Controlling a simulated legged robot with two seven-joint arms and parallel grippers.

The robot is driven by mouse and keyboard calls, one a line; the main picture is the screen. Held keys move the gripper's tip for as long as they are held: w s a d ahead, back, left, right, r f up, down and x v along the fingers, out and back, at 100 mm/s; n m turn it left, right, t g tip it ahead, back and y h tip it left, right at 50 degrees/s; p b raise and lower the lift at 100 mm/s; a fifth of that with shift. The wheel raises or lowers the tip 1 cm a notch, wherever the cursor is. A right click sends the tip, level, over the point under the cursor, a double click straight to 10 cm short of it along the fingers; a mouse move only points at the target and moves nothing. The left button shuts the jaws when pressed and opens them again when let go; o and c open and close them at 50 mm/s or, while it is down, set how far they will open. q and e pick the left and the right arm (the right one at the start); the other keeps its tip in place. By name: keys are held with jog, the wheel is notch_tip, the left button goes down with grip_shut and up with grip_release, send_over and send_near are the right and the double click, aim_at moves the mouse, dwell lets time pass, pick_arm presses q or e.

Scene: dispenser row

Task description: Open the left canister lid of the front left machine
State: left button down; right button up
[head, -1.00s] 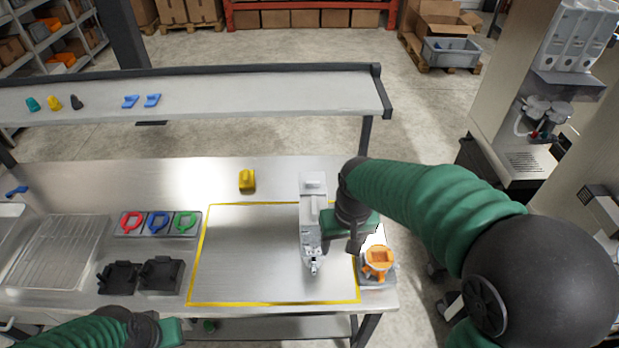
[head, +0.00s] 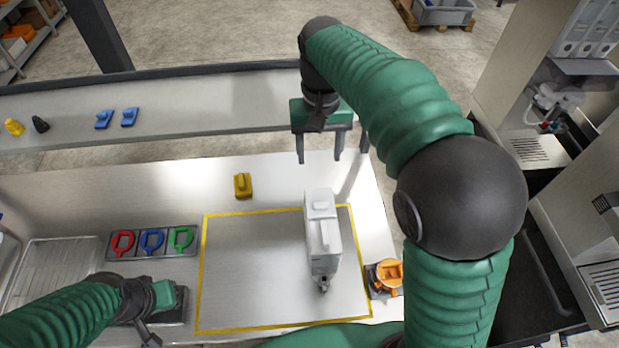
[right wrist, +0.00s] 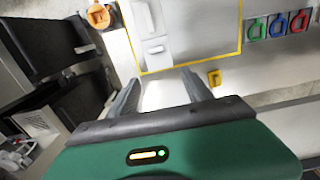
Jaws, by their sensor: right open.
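A white canister (head: 322,240) with a lid and a small dark outlet stands inside the yellow outline on the table. It also shows in the right wrist view (right wrist: 152,28). My right gripper (head: 320,158) is open and empty, raised behind the canister and apart from it; its two fingers also show in the right wrist view (right wrist: 160,88). My left gripper (head: 160,325) is low at the table's front left, and its finger gap is unclear. A machine (head: 515,90) with white canisters (head: 590,35) stands at the right, cut by the frame edge. Which one is the front left machine, I cannot tell.
An orange-topped item (head: 389,274) stands right of the outline. A yellow block (head: 243,185) lies behind it. A tray with red, blue and green loops (head: 152,242) lies left. A raised shelf (head: 200,112) with small parts crosses behind the table. The outlined area left of the canister is clear.

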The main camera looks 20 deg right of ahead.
jog(key=s+f, duration=0.1)
jog(key=s, duration=0.1)
jog(key=p, duration=0.3)
send_near(321, 203)
jog(key=f, duration=0.8)
jog(key=shift+w+a, duration=0.15)
jog(key=shift+w, duration=0.1)
jog(key=shift+s+f, duration=0.2)
jog(key=shift+f, duration=0.05)
jog(key=shift+s+d, duration=0.2)
jog(key=shift+s, duration=0.2)
jog(key=shift+w+f, duration=0.15)
jog(key=shift+w, duration=0.2)
jog(key=c, duration=0.6)
jog(key=shift+a, duration=0.15)
jog(key=c, duration=0.5)
pick_arm(q)
jog(key=r, duration=0.1)
jog(key=s+r, duration=0.2)
jog(key=shift+s+r, duration=0.25)
jog(key=shift+r, duration=0.15)
pick_arm(e)
jog(key=shift+s, duration=0.2)
grip_shut()
pick_arm(q)
jog(key=shift+w+d, duration=0.1)
pick_arm(e)
jog(key=shift+w, duration=0.1)
